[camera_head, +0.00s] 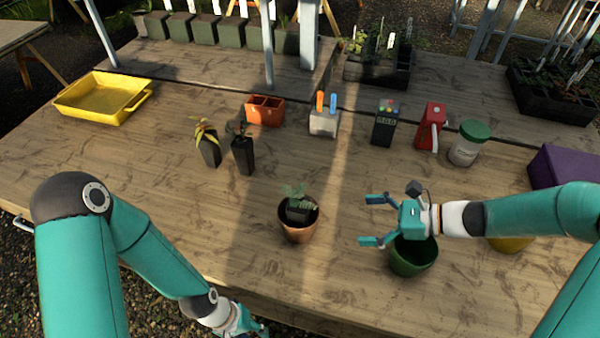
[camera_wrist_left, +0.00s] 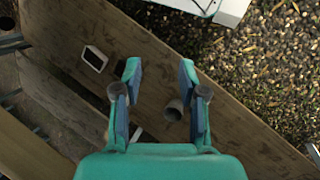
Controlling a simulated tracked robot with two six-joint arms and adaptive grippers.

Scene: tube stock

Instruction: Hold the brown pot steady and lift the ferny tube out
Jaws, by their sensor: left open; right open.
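The brown pot (camera_head: 299,229) stands upright on the wooden table, near the middle front. The ferny tube (camera_head: 297,212), a dark square tube with feathery green leaves and a pale tag, sits inside it. My right gripper (camera_head: 369,220) is open and empty to the right of the pot, its fingers pointing left towards it without touching. My left gripper (camera_head: 252,331) is low at the front edge, left of the pot and partly cut off by the frame. In the left wrist view its fingers (camera_wrist_left: 162,75) are spread apart with nothing gripped between them.
A green pot (camera_head: 412,260) stands just under my right gripper. Two dark tubes with plants (camera_head: 243,155) stand behind and left. A yellow tray (camera_head: 78,108) lies far left.

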